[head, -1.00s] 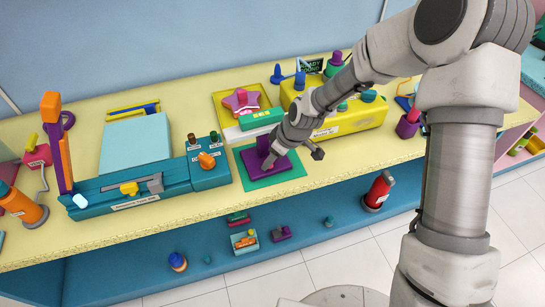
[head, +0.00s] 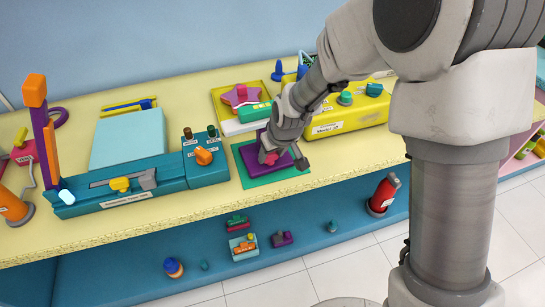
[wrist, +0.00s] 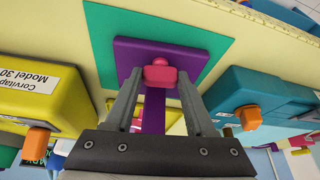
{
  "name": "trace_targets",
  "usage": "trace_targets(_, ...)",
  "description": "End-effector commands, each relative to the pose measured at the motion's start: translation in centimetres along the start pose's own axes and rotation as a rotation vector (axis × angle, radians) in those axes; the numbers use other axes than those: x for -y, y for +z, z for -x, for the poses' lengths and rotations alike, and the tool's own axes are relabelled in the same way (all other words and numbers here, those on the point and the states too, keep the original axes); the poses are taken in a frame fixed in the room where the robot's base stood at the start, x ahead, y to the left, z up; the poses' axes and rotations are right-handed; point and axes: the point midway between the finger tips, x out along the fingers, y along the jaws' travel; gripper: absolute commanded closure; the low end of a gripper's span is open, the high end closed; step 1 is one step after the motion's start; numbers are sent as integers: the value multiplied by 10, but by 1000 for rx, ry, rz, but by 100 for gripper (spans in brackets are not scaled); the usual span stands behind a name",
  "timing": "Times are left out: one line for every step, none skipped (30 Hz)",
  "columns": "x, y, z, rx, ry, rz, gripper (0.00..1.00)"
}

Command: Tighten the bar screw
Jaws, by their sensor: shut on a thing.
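The bar screw seems to be the pink-red knob (wrist: 160,73) at a purple upright bar (wrist: 153,112) on a square purple base (wrist: 190,60). In the head view the purple base (head: 286,170) rests on a green mat (head: 262,181), and a little of the pink knob (head: 272,156) shows beside my fingers. My gripper (wrist: 159,78) is shut on the pink knob, one finger at each side. In the head view my gripper (head: 268,152) points down at the base and hides much of the bar. The screw's thread is not visible.
A teal machine (head: 140,185) with an orange knob stands left of the mat. A yellow box (head: 350,118) with knobs stands to the right and behind. A yellow tray (head: 217,98) with a pink star lies behind. Yellow table (head: 200,228) is clear in front.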

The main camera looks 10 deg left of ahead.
Motion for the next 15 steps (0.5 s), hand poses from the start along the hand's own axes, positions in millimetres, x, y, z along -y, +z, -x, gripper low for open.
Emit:
trace_targets(1, 0, -1, -1, 6, -11, 100)
trace_targets(1, 0, -1, 0, 9, -21, 100)
trace_targets(2, 0, -1, 0, 12, -29, 100)
trace_targets(2, 0, -1, 0, 15, -35, 100)
trace_targets(1, 0, 0, 0, 17, -41, 100)
trace_targets(1, 0, 0, 0, 19, -47, 100)
trace_targets(1, 0, 0, 0, 20, -50, 100)
trace_targets(1, 0, 0, 0, 21, -52, 100)
trace_targets(1, 0, 0, 1, 22, -55, 100)
trace_targets(1, 0, 0, 1, 23, -56, 100)
trace_targets(1, 0, 0, 1, 23, -58, 100)
trace_targets(1, 0, 0, 1, 24, -59, 100)
trace_targets(1, 0, 0, 1, 24, -59, 100)
trace_targets(1, 0, 0, 1, 24, -59, 100)
trace_targets(1, 0, 0, 1, 24, -59, 100)
